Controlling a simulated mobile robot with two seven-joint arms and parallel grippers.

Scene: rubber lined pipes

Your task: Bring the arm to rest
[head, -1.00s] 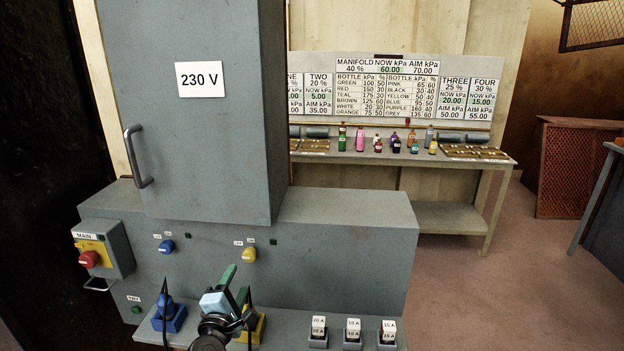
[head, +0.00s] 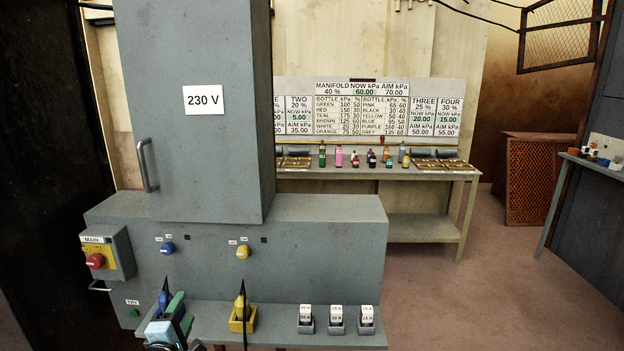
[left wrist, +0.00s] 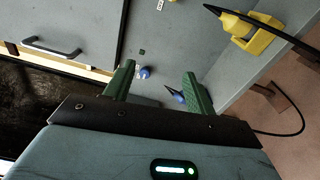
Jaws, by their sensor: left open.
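My left gripper (head: 178,310) shows low in the head view, in front of the shelf of the grey cabinet (head: 200,130). Its two green fingers stand apart with nothing held between them in the left wrist view (left wrist: 160,85). A blue plug-like piece with a black tip (head: 163,299) is behind the gripper and partly hidden by it; its blue part also shows between the fingers in the left wrist view (left wrist: 178,97). I cannot tell how near the fingers are to it. My right gripper is in neither view.
A yellow holder with a black-tipped piece (head: 243,316) stands right of the gripper on the shelf. Several labelled fuse blocks (head: 336,320) sit further right. A red main switch (head: 95,261) is at left. A bench with bottles (head: 380,168) stands behind; the floor (head: 500,290) at right is clear.

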